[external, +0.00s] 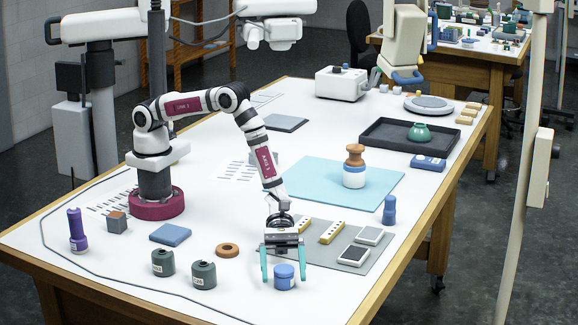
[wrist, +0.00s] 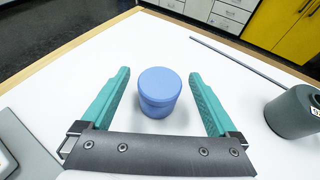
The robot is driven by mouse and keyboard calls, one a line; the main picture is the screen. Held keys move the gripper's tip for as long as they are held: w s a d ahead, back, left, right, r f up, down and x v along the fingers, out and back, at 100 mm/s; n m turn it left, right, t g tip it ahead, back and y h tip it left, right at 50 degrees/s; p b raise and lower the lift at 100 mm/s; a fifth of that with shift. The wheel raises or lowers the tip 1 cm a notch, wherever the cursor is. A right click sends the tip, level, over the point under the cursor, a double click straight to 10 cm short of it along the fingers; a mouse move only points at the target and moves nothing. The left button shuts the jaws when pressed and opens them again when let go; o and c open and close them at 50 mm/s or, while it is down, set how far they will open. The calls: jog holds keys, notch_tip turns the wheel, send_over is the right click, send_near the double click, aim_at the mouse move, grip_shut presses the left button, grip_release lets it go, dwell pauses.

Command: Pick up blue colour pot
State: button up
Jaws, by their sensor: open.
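The blue pot (external: 284,277) is a small round lidded container standing upright on the white table near its front edge. In the wrist view the blue pot (wrist: 159,92) stands between the two teal fingers. My gripper (external: 285,272) is open, with one finger on each side of the pot and a visible gap to it on both sides. In the wrist view my gripper (wrist: 162,80) holds nothing. Whether the fingertips touch the table cannot be told.
Dark grey-green canisters (external: 204,275) stand left of the pot; one canister (wrist: 294,112) shows at right in the wrist view. A brown ring (external: 228,250) lies nearby. A grey mat (external: 373,262) with small blocks lies right. A cable (wrist: 235,60) crosses the table.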

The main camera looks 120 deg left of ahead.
aim_at(284, 280)
jog(key=x, duration=0.3)
jog(key=c, duration=1.5)
